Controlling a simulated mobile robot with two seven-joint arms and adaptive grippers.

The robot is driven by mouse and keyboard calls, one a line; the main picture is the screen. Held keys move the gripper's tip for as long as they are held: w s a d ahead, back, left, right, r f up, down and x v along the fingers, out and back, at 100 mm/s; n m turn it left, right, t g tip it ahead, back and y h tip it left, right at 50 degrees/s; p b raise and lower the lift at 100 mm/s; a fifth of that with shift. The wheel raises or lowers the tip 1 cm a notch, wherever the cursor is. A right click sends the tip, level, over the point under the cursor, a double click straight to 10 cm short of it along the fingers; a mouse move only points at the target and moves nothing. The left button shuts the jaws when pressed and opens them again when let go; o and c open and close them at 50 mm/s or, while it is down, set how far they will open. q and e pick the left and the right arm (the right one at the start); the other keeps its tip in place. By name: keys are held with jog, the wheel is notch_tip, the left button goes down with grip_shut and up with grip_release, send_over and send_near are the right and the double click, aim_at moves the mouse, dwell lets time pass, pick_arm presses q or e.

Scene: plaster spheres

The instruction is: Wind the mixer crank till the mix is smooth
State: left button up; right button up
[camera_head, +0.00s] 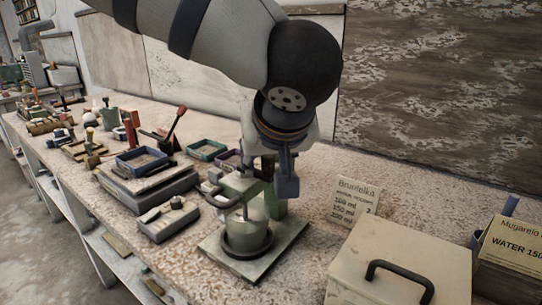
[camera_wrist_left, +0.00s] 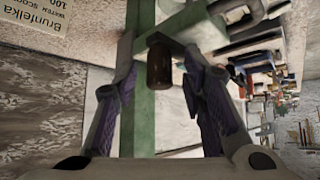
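The mixer stands on the worktop with a green post and frame (camera_head: 240,187), a grey bowl (camera_head: 247,232) and a flat base plate (camera_head: 282,243). The bowl's contents are too small to judge. My left gripper (camera_head: 275,182) hangs over the top of the mixer and hides part of it. In the left wrist view a brown cylindrical crank knob (camera_wrist_left: 159,65) sits between the fingertips of my left gripper (camera_wrist_left: 160,75). The fingers are spread, with visible gaps on both sides of the knob. My right gripper is not in view.
A card (camera_head: 353,203) stands right of the mixer. A pale box with a dark handle (camera_head: 405,262) and a water-labelled box (camera_head: 512,247) fill the front right. Trays (camera_head: 142,160), a small grey box (camera_head: 168,218) and tools crowd the left. A wall closes the back.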

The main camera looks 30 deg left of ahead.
pick_arm(q)
grip_shut()
dwell(0.3)
jog(key=shift+w+a+f+n+g+y+b, duration=0.15)
jog(key=shift+w+a+n+g+y, duration=0.5)
jog(key=shift+n+g, duration=1.1)
jog(key=shift+w+a+r+n+g+y+b, duration=0.1)
jog(key=shift+w+n+g+y, duration=0.2)
jog(key=shift+w+n+g, duration=1.4)
jog(key=shift+w+a+f+n+g+y+b, duration=0.15)
jog(key=shift+a+n+g+y, duration=0.5)
jog(key=shift+n, duration=2)
jog(key=shift+d+r+g, duration=0.1)
jog(key=shift+d+g, duration=0.05)
jog(key=shift+g, duration=0.15)
grip_release()
jog(key=shift+r, duration=0.1)
